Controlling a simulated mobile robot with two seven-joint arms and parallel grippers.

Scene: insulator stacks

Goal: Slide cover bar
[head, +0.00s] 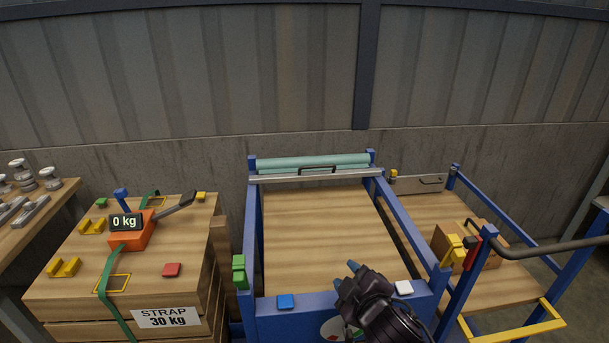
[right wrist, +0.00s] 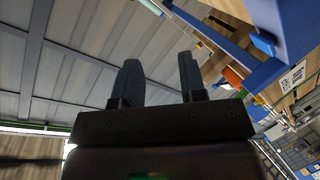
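My left gripper is in neither view.
A wooden crate (head: 70,235) with an orange ratchet reading 0 kg (head: 132,235) and a green strap stands at left. A blue cart with a grey handle (head: 545,247) stands at right. The wooden bed (head: 320,240) inside the frame is clear.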

